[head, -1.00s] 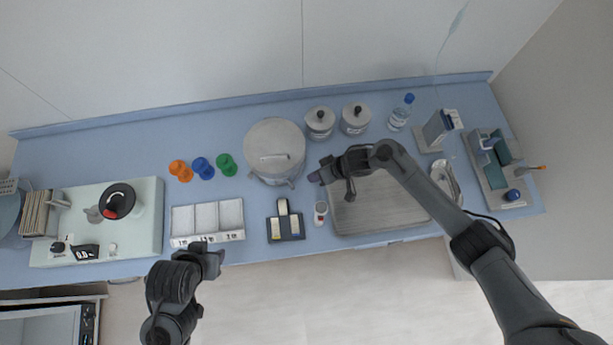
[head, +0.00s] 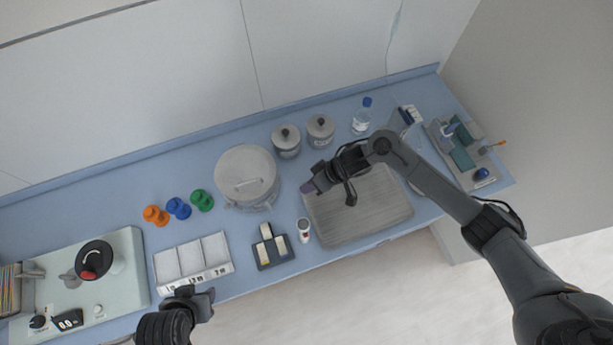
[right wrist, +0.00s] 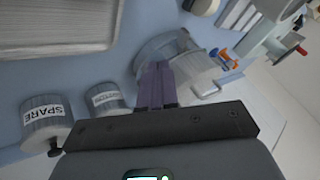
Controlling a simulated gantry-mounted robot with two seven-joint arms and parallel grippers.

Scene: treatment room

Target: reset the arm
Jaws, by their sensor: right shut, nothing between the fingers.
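My right arm reaches in from the lower right in the head view. Its gripper (head: 308,187) is above the counter, near the upper left corner of the grey tray (head: 365,226) and right of the large steel pot (head: 245,165). In the right wrist view the purple fingers (right wrist: 157,85) are together and empty, with the pot (right wrist: 165,48) beyond them. My left gripper (head: 207,302) is at the counter's front edge, just below the white three-compartment tray (head: 228,267). Its fingers are too small to read.
Two lidded jars (head: 287,145) and a bottle (head: 362,118) stand along the back. Orange, blue and green pieces (head: 178,208) lie left of the pot. A dark caddy (head: 289,253) and a small white-and-red container (head: 304,228) stand near the front. A machine (head: 130,262) is at left.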

